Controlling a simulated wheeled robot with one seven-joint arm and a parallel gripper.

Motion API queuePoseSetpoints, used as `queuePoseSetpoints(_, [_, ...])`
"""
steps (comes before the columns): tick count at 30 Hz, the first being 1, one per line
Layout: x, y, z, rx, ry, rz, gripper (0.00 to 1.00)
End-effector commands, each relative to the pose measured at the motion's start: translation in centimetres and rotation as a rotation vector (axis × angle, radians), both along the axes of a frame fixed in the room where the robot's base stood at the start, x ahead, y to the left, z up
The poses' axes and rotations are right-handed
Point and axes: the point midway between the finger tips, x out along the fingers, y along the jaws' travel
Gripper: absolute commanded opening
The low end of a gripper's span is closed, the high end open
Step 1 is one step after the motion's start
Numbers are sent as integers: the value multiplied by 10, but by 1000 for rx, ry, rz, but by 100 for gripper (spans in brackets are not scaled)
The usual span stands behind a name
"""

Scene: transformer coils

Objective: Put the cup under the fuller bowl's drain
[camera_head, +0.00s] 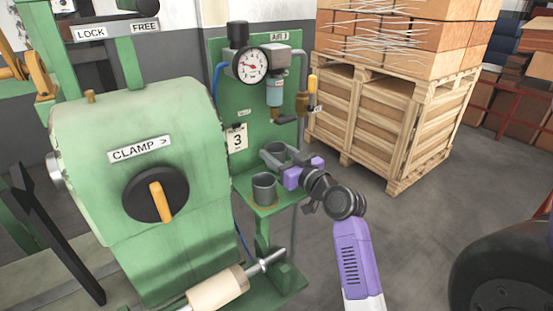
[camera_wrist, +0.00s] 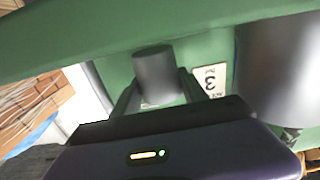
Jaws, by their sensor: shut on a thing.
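My gripper (camera_head: 275,155) is shut on a dark grey cup (camera_wrist: 155,72) above or at the back of the small green shelf (camera_head: 292,198). The wrist view, upside down, shows this cup between my fingers (camera_wrist: 158,92). The head view hides much of it, and I cannot tell whether it touches the shelf. A second grey cup-like vessel (camera_head: 264,188) stands upright on the shelf, just in front, in an orange ring. A clear bowl (camera_head: 275,92) with bluish contents hangs under the regulator above my gripper. Its drain is too small to make out. No second bowl is clearly visible.
A pressure gauge (camera_head: 251,66) and a yellow-handled brass valve (camera_head: 303,103) are on the green panel. A tag marked 3 (camera_head: 237,138) hangs left of my gripper. The green clamp housing (camera_head: 140,200) stands left. A wooden crate (camera_head: 385,125) stands behind right; floor between is clear.

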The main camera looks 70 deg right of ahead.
Motion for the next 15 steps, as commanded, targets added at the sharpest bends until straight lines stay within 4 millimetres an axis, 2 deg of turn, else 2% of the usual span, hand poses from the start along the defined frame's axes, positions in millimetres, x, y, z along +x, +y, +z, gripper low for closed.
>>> queuePoseSetpoints(1, [0, 0, -9, 2, 1, -1, 11])
queuePoseSetpoints(5, [3, -2, -17, 0, 0, -1, 11])
queuePoseSetpoints(15, [3, -2, -20, -1, 0, -1, 11])
